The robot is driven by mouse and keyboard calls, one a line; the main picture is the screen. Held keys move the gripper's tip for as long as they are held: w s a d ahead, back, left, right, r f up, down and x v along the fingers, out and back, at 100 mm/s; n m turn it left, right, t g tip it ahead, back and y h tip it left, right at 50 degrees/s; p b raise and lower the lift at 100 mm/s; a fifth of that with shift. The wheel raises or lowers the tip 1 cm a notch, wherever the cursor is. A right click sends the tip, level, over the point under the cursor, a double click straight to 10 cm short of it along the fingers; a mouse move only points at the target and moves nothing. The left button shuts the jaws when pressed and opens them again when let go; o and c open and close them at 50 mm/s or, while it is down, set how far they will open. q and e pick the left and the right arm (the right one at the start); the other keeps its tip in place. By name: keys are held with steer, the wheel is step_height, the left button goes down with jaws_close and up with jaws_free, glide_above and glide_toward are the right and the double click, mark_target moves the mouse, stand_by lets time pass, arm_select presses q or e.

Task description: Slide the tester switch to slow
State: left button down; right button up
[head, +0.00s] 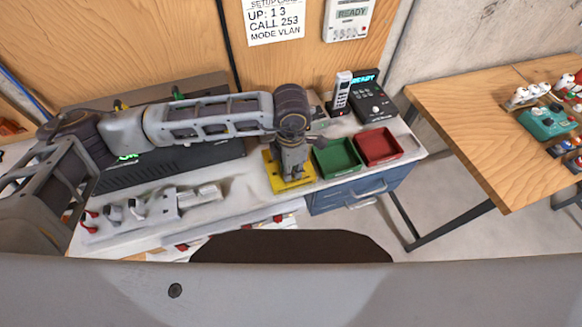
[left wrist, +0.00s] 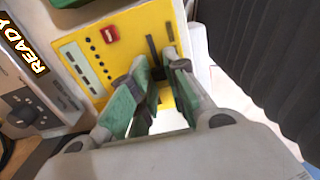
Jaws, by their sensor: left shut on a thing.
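The yellow tester (head: 275,179) lies on the workbench, left of the green tray, under my left gripper (head: 293,176). In the left wrist view the tester's yellow face (left wrist: 130,25) shows a red button (left wrist: 110,34), a column of small dark dots and two dark slots (left wrist: 154,50). My left gripper (left wrist: 160,68) reaches over the slots with its green-padded fingers. It is shut on the tester switch, whose knob is mostly hidden between the fingertips, so its exact position cannot be told. My right gripper is not in view.
A green tray (head: 337,158) and a red tray (head: 380,147) stand right of the tester. Behind them are a handheld device (head: 341,93) and a black box with a READY display (head: 371,100). Grey parts (head: 150,206) lie at the bench's left. A wooden table (head: 480,110) stands right.

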mark_target(304, 171)
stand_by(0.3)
arm_select(q)
steer(key=shift+w+d+f+b, duration=0.1)
steer(key=shift+w+d+b, duration=0.1)
steer(key=shift+d+b, duration=0.3)
steer(key=shift+w+d+b, duration=0.15)
steer(key=shift+d+b, duration=0.25)
steer(key=shift+d, duration=0.05)
steer(key=shift+w+d+b, duration=0.25)
steer(key=shift+d+b, duration=0.4)
steer(key=shift+d, duration=0.25)
steer(key=shift+r, duration=0.2)
